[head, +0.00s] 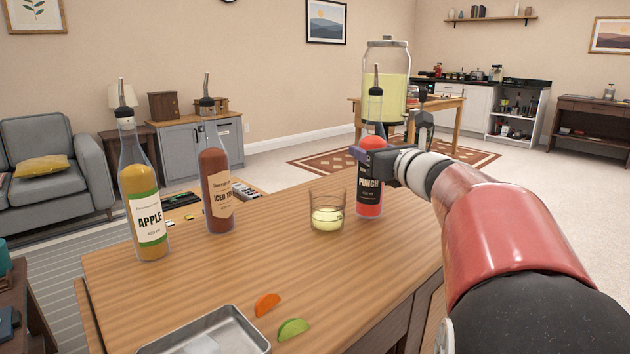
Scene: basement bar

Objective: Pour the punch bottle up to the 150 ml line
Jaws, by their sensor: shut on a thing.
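The punch bottle (369,197) has red liquid, a dark label reading PUNCH and a dark pour spout. It is upright at the right part of the wooden table. My gripper (366,155) is shut on it around its upper body. I cannot tell whether its base touches the table. A clear glass (328,211) stands just left of the bottle. It holds some pale yellow-green liquid in its lower part. Any 150 ml line on the glass is too small to make out.
The apple bottle (143,200) and iced tea bottle (215,178) stand upright at the left of the table (190,285). A metal tray (215,335), an orange slice (267,304) and a lime slice (293,328) lie in front. A large drink dispenser (388,85) stands behind.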

